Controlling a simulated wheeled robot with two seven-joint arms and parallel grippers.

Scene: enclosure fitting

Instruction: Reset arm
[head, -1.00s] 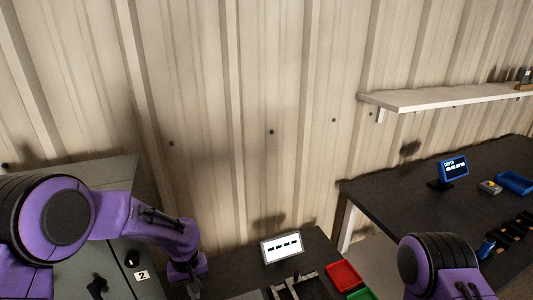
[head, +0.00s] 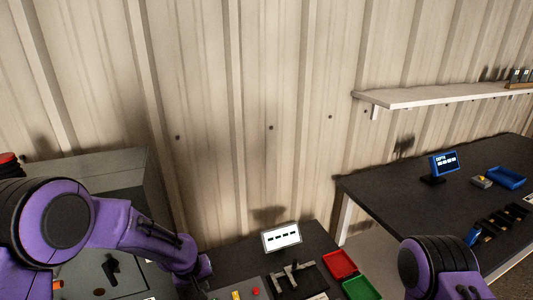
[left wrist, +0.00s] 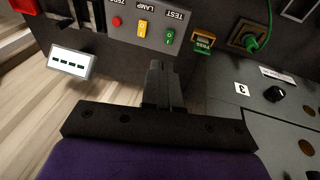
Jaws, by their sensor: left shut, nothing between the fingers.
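My left gripper (left wrist: 160,80) shows in the left wrist view with its fingers together and nothing between them.
A white display (head: 281,237) stands on the middle bench, with a red tray (head: 339,265) and a green tray (head: 360,289) to its right. A dark right bench (head: 405,188) holds a blue screen (head: 444,164) and a blue tray (head: 507,178). A shelf (head: 430,98) hangs above.

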